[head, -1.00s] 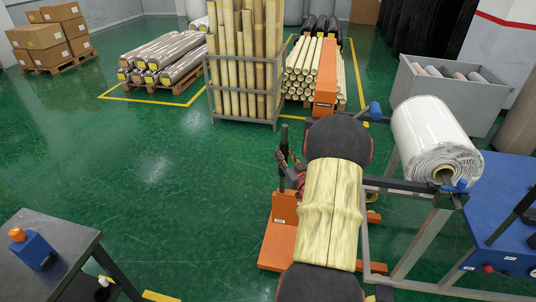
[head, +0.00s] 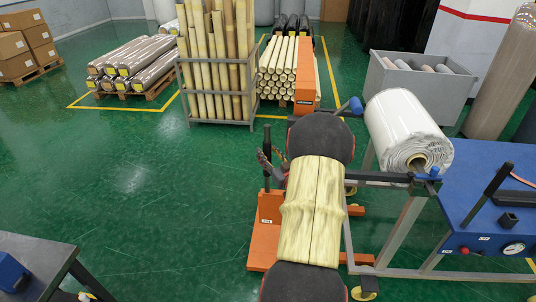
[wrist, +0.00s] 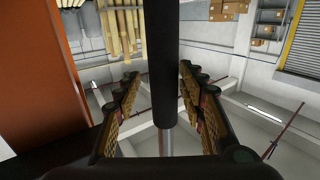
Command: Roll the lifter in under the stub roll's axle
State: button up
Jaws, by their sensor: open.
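The stub roll (head: 398,118) is white and wrapped. It lies on a grey stand (head: 395,232) at the right of the head view, with a blue fitting (head: 427,174) at its near axle end. The orange lifter (head: 306,78) stands left of the stand, its mast behind my arm and its orange base (head: 266,236) on the floor. My arm hides much of it. My gripper (head: 268,158) is beside the mast, partly hidden. In the wrist view, my gripper's open fingers (wrist: 165,105) stand either side of an upright black handle (wrist: 160,60); contact is unclear.
A blue bench (head: 480,205) adjoins the stand at the right. A grey bin (head: 418,88) is behind the roll. A rack of upright tubes (head: 215,65) stands at the back. A dark table (head: 45,265) is at the near left. Green floor is clear in the middle left.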

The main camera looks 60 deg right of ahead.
dwell(0.3)
jog(key=v, duration=1.2)
jog(key=shift+w+r, duration=0.1)
jog(key=shift+w, duration=0.05)
